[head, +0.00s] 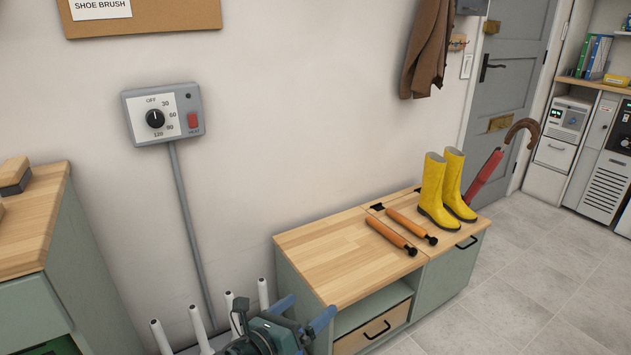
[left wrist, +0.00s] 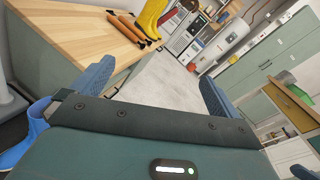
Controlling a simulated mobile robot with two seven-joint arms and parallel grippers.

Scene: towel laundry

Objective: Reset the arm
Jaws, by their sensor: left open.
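My left gripper (head: 305,311) is low in the head view, in front of the wooden-topped bench (head: 325,255). Its blue fingers are spread apart with nothing between them. The same fingers frame the left wrist view (left wrist: 154,72), again with an empty gap; grey floor shows beyond them. The left arm behind the gripper is mostly cut off by the lower edge of the head view.
Yellow boots (head: 440,187) and two orange-brown rollers (head: 400,232) lie or stand on the bench. White pegs (head: 198,325) rise close beside my left gripper. A wall timer (head: 163,113) hangs above. A blue object (left wrist: 36,135) is near the gripper. Floor (head: 530,265) at right is clear.

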